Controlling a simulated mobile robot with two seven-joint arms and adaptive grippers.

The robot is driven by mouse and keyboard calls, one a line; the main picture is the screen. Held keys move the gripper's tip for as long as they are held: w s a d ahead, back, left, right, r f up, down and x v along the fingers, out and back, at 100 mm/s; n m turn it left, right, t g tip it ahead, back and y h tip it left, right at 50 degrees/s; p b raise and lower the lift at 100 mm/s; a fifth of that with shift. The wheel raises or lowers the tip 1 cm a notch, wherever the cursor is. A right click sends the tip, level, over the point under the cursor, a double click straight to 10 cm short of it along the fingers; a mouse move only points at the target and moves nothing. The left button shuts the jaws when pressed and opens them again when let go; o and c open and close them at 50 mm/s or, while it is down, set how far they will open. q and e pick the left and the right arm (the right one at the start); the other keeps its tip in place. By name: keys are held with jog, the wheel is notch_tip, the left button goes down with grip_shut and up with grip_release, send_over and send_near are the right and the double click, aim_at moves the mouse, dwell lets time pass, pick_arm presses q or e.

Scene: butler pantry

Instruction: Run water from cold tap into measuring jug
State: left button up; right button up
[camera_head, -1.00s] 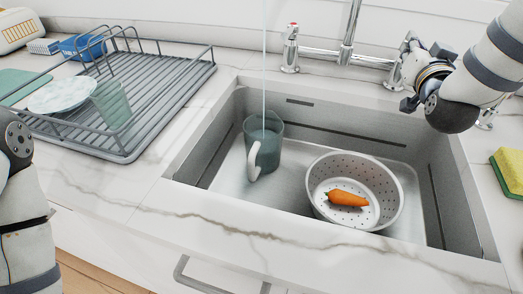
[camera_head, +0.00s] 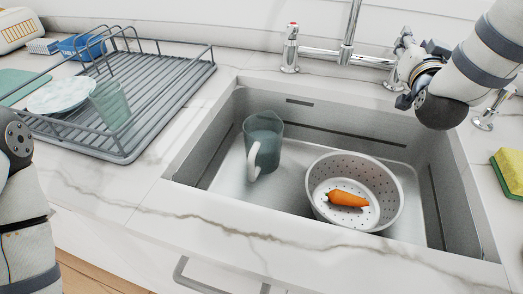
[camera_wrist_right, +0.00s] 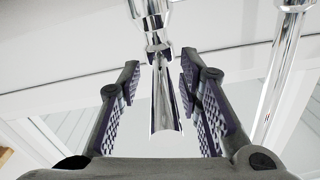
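The measuring jug (camera_head: 270,155) is a grey-green see-through vessel standing upright in the left part of the sink, handle toward the front. A pale surface inside looks like water; no stream falls into it. The cold tap (camera_head: 402,48) is the right-hand one of the chrome mixer, partly hidden by my right gripper (camera_head: 403,98). In the right wrist view, the chrome tap lever (camera_wrist_right: 163,95) lies between the fingers of the right gripper (camera_wrist_right: 160,68), with gaps on both sides. That gripper is open. My left arm shows at the left edge; its gripper is out of view.
A white colander (camera_head: 326,172) with a carrot (camera_head: 346,199) stands right of the jug in the sink (camera_head: 225,186). The red-marked tap (camera_head: 291,42) and spout (camera_head: 349,35) stand behind. A dish rack (camera_head: 180,80) is left, a sponge (camera_head: 510,172) right.

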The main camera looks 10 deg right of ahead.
jog(key=shift+s+r, duration=0.1)
jog(key=shift+r, duration=3.25)
jog(key=shift+f, duration=0.1)
